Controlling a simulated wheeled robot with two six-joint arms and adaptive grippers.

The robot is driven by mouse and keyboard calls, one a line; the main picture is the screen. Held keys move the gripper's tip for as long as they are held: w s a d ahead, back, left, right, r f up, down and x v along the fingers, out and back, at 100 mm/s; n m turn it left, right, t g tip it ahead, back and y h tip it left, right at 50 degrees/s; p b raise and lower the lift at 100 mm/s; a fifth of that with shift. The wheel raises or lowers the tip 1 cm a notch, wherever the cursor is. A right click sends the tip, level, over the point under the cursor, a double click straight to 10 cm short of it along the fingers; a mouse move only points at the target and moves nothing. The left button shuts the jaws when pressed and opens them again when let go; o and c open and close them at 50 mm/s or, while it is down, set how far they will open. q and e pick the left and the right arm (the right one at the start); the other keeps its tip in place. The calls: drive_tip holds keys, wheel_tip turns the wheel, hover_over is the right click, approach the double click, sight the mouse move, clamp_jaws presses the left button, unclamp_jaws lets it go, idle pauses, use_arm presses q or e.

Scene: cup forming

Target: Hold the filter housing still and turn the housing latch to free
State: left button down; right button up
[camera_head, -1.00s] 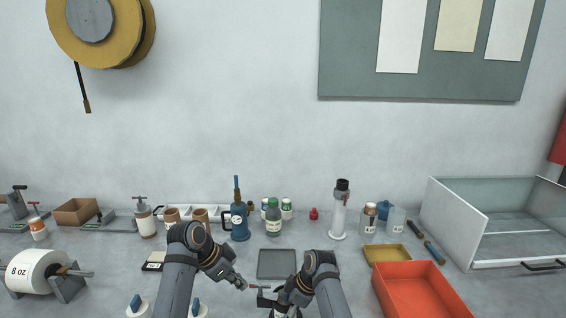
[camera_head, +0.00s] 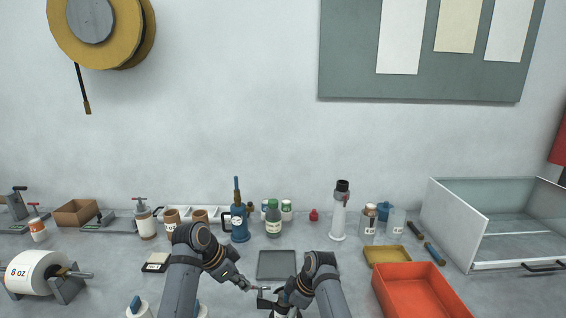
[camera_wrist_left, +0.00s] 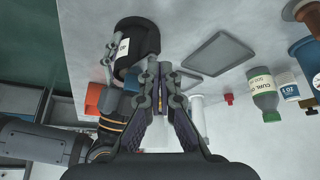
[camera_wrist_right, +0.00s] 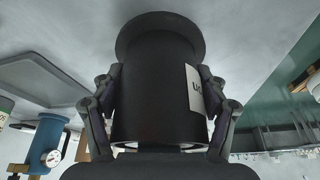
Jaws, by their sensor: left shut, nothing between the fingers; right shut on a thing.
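The filter housing is a black cylinder with a flared end and a white label (camera_wrist_right: 150,85); it fills the right wrist view and also shows in the left wrist view (camera_wrist_left: 143,42). My right gripper (camera_wrist_right: 158,97) is shut on it, a finger on each side. In the head view the housing (camera_head: 265,301) is small and partly covered by my right arm. My left gripper (camera_head: 254,288) is beside the housing, fingers together; it also shows in the left wrist view (camera_wrist_left: 160,72). The latch is mostly hidden at the left fingertips, and I cannot tell whether they touch it.
A grey tray (camera_head: 277,277) lies just behind the grippers. An orange bin (camera_head: 420,290) and a yellow tray (camera_head: 387,255) are to the right. Bottles, including a green-capped one (camera_head: 273,222), and a blue gauge device (camera_head: 239,222) stand along the wall.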

use_arm(q)
drive_tip(key=shift+s, duration=0.2)
use_arm(e)
drive_tip(key=shift+s+f, duration=0.1)
drive_tip(key=shift+f, duration=0.1)
use_arm(q)
drive_tip(key=shift+s+d, duration=0.4)
drive_tip(key=shift+s, duration=0.3)
drive_tip(key=shift+s+d, duration=0.3)
drive_tip(key=shift+a, duration=0.1)
idle(0.3)
drive_tip(key=shift+s+a, duration=0.15)
drive_tip(key=shift+s, duration=0.1)
